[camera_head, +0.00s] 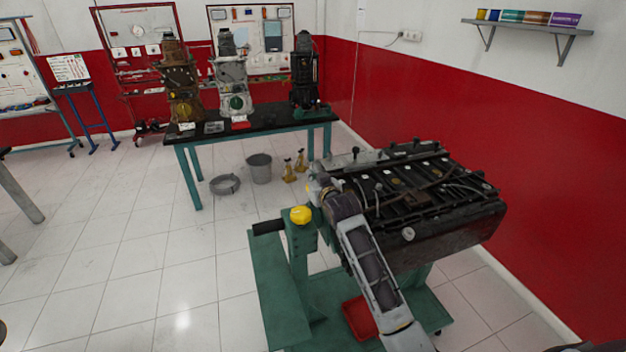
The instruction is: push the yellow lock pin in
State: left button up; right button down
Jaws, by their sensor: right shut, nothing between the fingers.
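The yellow lock pin (301,215) shows as a round yellow knob on top of the green engine stand (268,290). The black engine (420,195) is mounted on that stand, to the right of the knob. My right arm comes in from the bottom right, in front of the engine. My right gripper (321,190) is shut and empty, just above and right of the yellow knob, near the engine's left end. It looks apart from the knob, but the fingertips are small and hard to make out. My left gripper is out of view.
A black-topped table (255,122) with several engine parts stands at the back. A red tray (359,317) lies low on the stand. A red-and-white wall rises at the right. The floor at left is mostly clear.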

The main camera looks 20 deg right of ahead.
notch_tip(320, 180, down, 4)
jog(key=shift+f+b, duration=0.2)
jog(key=shift+b, duration=0.65)
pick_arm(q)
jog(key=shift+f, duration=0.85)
pick_arm(e)
jog(key=shift+f, duration=0.3)
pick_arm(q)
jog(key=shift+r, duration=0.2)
pick_arm(e)
jog(key=shift+r, duration=0.1)
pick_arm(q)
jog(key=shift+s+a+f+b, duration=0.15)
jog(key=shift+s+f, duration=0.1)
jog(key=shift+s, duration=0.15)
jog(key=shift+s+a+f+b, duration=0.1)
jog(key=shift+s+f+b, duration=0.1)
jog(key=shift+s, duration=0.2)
pick_arm(e)
jog(key=s+r, duration=0.6)
jog(key=s, duration=0.3)
jog(key=shift+s+d+r, duration=0.2)
jog(key=shift+s+r, duration=0.15)
